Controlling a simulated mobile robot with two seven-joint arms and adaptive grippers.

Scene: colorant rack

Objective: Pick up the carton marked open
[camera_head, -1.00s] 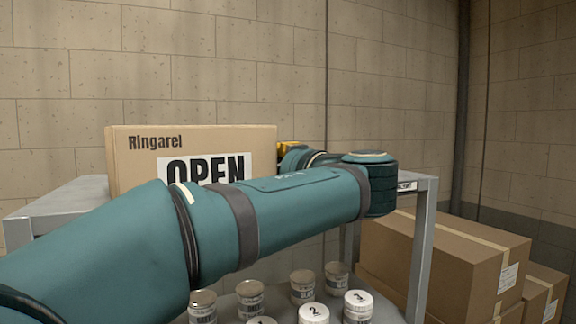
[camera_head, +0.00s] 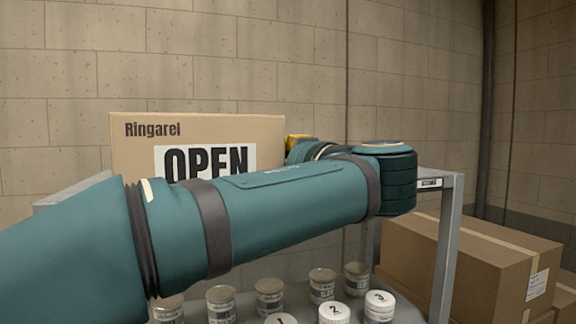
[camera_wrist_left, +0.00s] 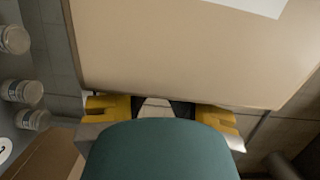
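The brown carton (camera_head: 225,132) marked "Ringarel" and "OPEN" is at the shelf's top level. My left arm crosses in front of it and hides its lower part, so I cannot see whether it touches the shelf. My left gripper (camera_head: 297,141) is at its right side, where only a bit of yellow shows. In the left wrist view, the carton (camera_wrist_left: 190,50) fills the top, close against the gripper (camera_wrist_left: 158,106). The yellow finger parts are apart; the tips are partly hidden at the carton's edge. It moves along with the carton. My right gripper is not in view.
The grey metal shelf (camera_head: 448,215) has several small jars on its lower level, some with numbered white lids (camera_head: 334,312). Closed brown cartons (camera_head: 450,265) are stacked at the right. A block wall (camera_head: 420,60) stands behind.

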